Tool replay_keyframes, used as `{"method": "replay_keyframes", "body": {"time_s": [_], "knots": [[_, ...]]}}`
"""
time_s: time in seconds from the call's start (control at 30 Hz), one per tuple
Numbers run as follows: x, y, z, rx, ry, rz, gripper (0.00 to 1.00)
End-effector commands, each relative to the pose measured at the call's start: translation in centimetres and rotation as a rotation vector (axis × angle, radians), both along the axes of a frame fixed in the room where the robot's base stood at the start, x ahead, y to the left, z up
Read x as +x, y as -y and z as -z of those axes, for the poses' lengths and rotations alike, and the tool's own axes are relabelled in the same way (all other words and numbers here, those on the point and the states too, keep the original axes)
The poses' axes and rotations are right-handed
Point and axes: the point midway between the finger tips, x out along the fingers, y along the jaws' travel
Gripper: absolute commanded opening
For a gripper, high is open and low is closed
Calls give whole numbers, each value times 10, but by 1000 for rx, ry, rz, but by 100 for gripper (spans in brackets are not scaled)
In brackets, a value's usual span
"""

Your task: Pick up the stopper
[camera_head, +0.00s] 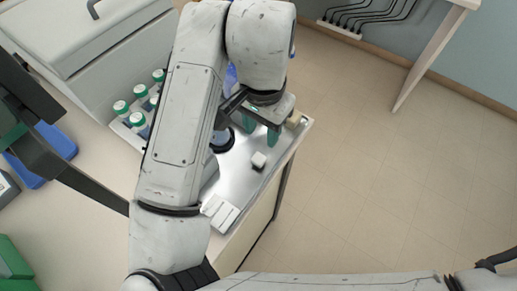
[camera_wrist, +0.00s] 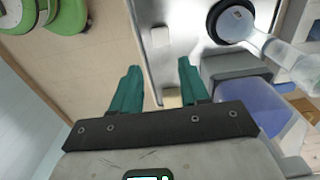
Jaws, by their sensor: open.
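A small cream piece that looks like the stopper (camera_head: 294,118) sits near the far right corner of the metal tray (camera_head: 238,181), just beyond my gripper. In the wrist view the cream piece (camera_wrist: 172,97) shows between my two green fingers, low near the dark finger mount, which may hide part of it. My gripper (camera_head: 261,131) is over the tray, its green fingers apart with nothing clamped between them. It also shows in the wrist view (camera_wrist: 158,85). I cannot tell the height of the fingers above the tray.
A small pale block (camera_head: 259,159) lies on the tray. Blue-liquid glassware (camera_wrist: 250,100) and a dark-based clear vessel (camera_wrist: 233,23) stand close beside my gripper. Green-capped bottles (camera_head: 140,91) stand at the left. White slides (camera_head: 219,213) lie at the near end. Right of the tray is open floor.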

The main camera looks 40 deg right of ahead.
Motion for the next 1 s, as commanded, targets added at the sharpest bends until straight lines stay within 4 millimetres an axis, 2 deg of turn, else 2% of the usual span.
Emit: {"method": "replay_keyframes", "body": {"time_s": [0.3, 0.57, 0.8, 1.0], "knots": [[0, -1, 44, 1, -3, -2, 45], [0, -3, 62, 0, -2, -1, 45], [1, -8, 95, 0, -3, -2, 45], [1, -7, 106, 0, 1, 1, 45]]}}
